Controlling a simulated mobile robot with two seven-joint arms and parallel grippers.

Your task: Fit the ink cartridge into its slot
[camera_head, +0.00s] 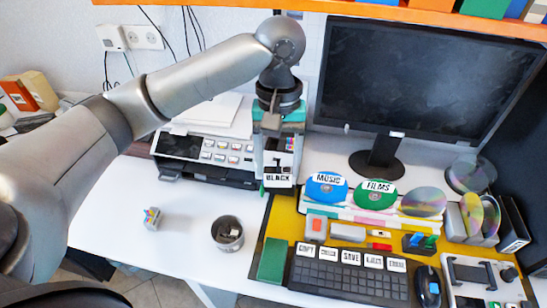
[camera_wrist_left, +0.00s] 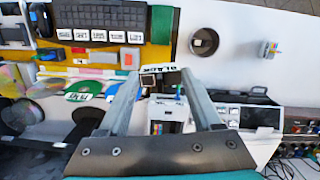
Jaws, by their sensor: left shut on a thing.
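My left gripper (camera_head: 278,172) points down in front of the printer, its two grey fingers apart, shut on the ink cartridge (camera_head: 278,181), a white-faced block with the label BLACK. In the left wrist view the label (camera_wrist_left: 160,69) appears upside down between the fingertips (camera_wrist_left: 161,78). Behind the fingers is an opening of the printer (camera_wrist_left: 166,126) with small coloured marks; the slot is partly hidden by my gripper, and I cannot tell how the cartridge lines up with it. Another cartridge with coloured marks (camera_head: 152,218) stands on the white table at the left. My right gripper is not in view.
The printer (camera_head: 205,178) stands at the back left of the table. A dark cup (camera_head: 228,233) stands in front of it. A keyboard (camera_head: 345,278), discs (camera_head: 326,187) and a monitor (camera_head: 420,80) fill the right. The table's front left is mostly clear.

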